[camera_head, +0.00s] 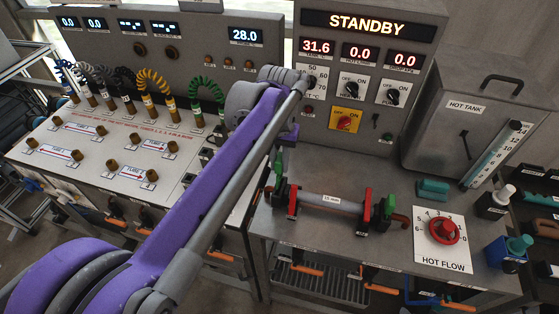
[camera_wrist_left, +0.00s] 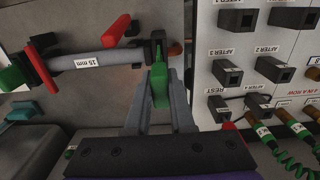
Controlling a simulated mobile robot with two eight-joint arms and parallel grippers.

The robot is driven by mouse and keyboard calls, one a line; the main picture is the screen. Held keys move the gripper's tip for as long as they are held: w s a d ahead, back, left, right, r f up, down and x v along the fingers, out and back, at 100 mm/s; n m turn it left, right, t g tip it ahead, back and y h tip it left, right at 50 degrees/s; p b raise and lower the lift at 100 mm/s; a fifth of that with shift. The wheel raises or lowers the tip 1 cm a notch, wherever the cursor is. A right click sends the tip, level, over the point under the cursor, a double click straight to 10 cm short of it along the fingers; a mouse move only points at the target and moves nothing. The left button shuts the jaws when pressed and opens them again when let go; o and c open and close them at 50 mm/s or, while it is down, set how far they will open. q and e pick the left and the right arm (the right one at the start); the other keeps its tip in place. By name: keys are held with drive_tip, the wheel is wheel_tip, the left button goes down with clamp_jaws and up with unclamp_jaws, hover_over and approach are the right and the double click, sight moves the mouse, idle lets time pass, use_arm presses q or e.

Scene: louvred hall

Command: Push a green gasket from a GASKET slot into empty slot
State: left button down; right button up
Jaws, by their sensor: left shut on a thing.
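A green gasket (camera_wrist_left: 160,86) sits between the fingers of my left gripper (camera_wrist_left: 160,108) in the left wrist view. The gripper is shut on it, at the dark flange (camera_wrist_left: 157,48) at one end of the "15 mm" pipe (camera_wrist_left: 95,61). In the head view the green gasket (camera_head: 279,163) stands upright at the pipe's left end, and my purple arm hides most of the gripper. I cannot tell how deep it sits in the slot. A second green piece (camera_head: 389,201) stands at the pipe's right end, beside a red piece (camera_head: 367,206). Another red piece (camera_head: 292,202) is at the left. My right gripper is not in view.
A teal block (camera_head: 432,190) and the red HOT FLOW knob (camera_head: 444,230) are right of the pipe. The HOT TANK (camera_head: 465,122) stands behind. The left bench has brown-tipped sockets and coiled leads (camera_head: 158,92). Bare bench lies in front of the pipe.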

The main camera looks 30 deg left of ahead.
sight(279, 179)
use_arm(q)
drive_tip(key=shift+f, duration=0.3)
drive_tip(key=shift+f+b, duration=1.75)
drive_tip(key=shift+f, duration=1.25)
drive_tip(key=c, duration=0.7)
unclamp_jaws()
wheel_tip(279, 179, up, 7)
drive_tip(key=p, duration=0.4)
drive_tip(key=shift+r+p, duration=0.15)
drive_tip(key=shift+p, duration=0.25)
